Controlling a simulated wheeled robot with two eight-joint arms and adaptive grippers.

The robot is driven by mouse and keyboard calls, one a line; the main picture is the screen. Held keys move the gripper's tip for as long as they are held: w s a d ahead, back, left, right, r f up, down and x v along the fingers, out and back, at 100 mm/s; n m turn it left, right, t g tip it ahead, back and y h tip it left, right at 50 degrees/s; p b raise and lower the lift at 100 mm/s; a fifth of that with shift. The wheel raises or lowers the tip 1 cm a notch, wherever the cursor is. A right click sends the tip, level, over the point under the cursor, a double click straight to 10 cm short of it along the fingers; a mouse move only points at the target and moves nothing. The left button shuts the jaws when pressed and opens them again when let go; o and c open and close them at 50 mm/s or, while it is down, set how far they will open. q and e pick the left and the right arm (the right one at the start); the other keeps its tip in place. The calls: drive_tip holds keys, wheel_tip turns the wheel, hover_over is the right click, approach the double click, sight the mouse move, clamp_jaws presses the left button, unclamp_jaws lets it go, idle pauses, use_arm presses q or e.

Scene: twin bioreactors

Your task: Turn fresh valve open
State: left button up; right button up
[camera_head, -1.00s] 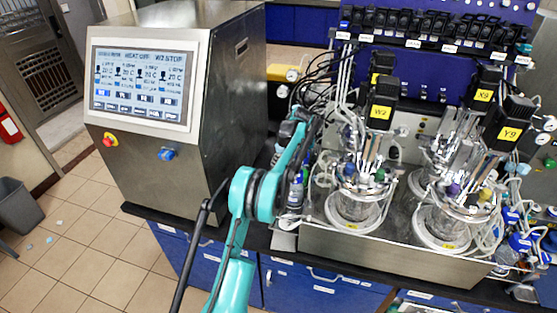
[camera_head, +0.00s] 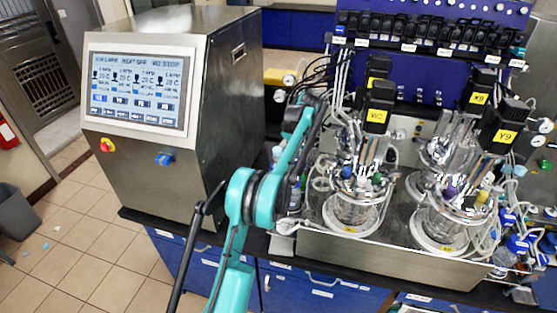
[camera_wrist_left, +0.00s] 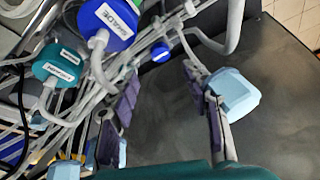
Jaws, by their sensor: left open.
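My left gripper (camera_wrist_left: 160,92) is open in the left wrist view, its purple-padded fingers apart with dark surface between them. A small blue knob on the tubing (camera_wrist_left: 160,52) lies just beyond the fingertips, apart from both; I cannot tell whether it is the fresh valve. A teal-capped bottle (camera_wrist_left: 55,66) and a blue-capped bottle (camera_wrist_left: 106,24) lie left of the fingers; their labels are hard to read. In the head view my left arm reaches up beside the bioreactor tray (camera_head: 385,262), and its fingers are not clear there. My right gripper is not in view.
A steel control cabinet with a screen (camera_head: 137,88) stands left of my arm. Glass vessels (camera_head: 352,208) with tubing and motors stand close on the right. Pale tubes (camera_wrist_left: 70,105) crowd the left of the wrist view; the dark surface (camera_wrist_left: 265,65) at right is mostly clear.

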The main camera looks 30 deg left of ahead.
use_arm(q)
drive_tip(key=shift+v, duration=1.75)
drive_tip(key=s+d+r+m+b, duration=0.1)
drive_tip(key=s+d, duration=0.1)
drive_tip(key=s+d+r+m+t+b, duration=0.1)
drive_tip(key=s+d+m+b, duration=0.1)
drive_tip(key=s+d, duration=0.1)
drive_tip(key=s+d+r+m+t+h+b, duration=0.1)
drive_tip(key=s+d, duration=0.1)
drive_tip(key=s, duration=0.1)
drive_tip(key=shift+s+d+m+b, duration=0.15)
drive_tip(key=shift+d+m+b, duration=0.15)
drive_tip(key=shift+m, duration=0.1)
drive_tip(key=s+d+f+m+t+h+b, duration=0.1)
drive_tip(key=s+d+f+m+t+b, duration=0.25)
drive_tip(key=s, duration=0.65)
drive_tip(key=s+d+f+m+g+h+b, duration=0.1)
drive_tip(key=s+d+f+m+b, duration=0.25)
drive_tip(key=s+d, duration=0.5)
drive_tip(key=s+d+f+m+t+h+b, duration=0.1)
drive_tip(key=s+f+m, duration=0.3)
drive_tip(key=s+f, duration=0.7)
drive_tip(key=shift+s+d+m+t+h+b, duration=0.3)
drive_tip(key=shift+d+t+b, duration=0.25)
drive_tip(key=shift+d, duration=0.1)
